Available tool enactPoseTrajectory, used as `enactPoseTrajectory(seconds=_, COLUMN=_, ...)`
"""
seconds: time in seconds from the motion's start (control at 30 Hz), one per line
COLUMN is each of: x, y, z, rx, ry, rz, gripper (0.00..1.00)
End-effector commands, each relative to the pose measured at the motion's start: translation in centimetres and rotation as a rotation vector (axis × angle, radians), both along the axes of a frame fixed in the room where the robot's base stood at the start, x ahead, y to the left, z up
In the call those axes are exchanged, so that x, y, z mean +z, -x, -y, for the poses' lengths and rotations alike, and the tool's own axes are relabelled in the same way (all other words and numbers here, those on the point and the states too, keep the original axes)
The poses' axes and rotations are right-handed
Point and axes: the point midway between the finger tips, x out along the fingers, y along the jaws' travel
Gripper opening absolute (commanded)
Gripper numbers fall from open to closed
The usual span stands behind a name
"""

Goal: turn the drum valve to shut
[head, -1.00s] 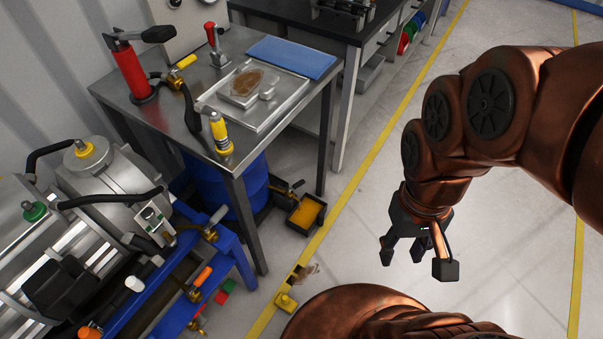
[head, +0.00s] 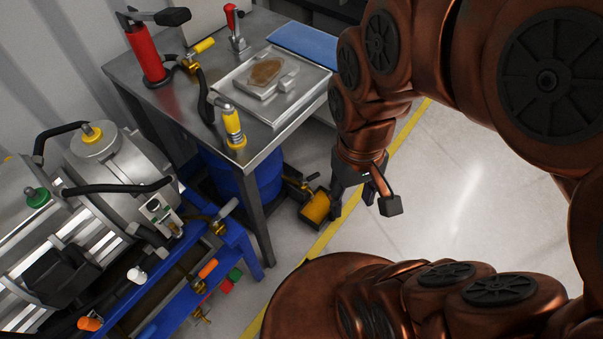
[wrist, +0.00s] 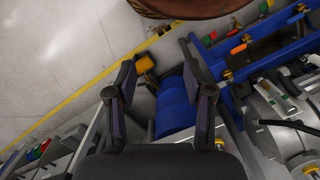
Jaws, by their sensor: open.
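The blue drum (head: 258,178) stands under the metal table, partly hidden by a table leg. Its small valve (head: 298,184), with dark and brass-coloured parts, sticks out on the right, above a dark tray with yellow inside (head: 316,208). The handle's exact angle is too small to tell. My gripper (head: 363,205) is open and empty, pointing down just right of the tray and overlapping its edge in the picture. In the wrist view, the drum (wrist: 175,108) and yellow tray (wrist: 146,64) show between the open fingers (wrist: 156,58); the valve is hard to make out there.
The metal table (head: 200,150) holds a red cylinder (head: 147,55), a yellow-handled tool (head: 233,125) and a metal tray (head: 297,100). A blue frame (head: 165,270) with machinery stands at lower left. The floor (head: 480,200) to the right is clear.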

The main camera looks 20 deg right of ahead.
Motion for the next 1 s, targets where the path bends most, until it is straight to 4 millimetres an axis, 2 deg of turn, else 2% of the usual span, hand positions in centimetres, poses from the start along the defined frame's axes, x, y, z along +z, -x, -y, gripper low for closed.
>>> enactPoseTrajectory(seconds=0.03, x=-1.4, y=-1.3, z=0.2, rx=0.011, ry=0.001, rz=0.012, gripper=0.52)
enactPoseTrajectory(seconds=0.5, x=-10.0, y=-14.5, z=3.0, rx=0.182, ry=0.045, rz=0.201, gripper=0.52)
enactPoseTrajectory(seconds=1.0, x=-20.6, y=-27.2, z=6.9, rx=0.393, ry=0.144, rz=0.379, gripper=0.52)
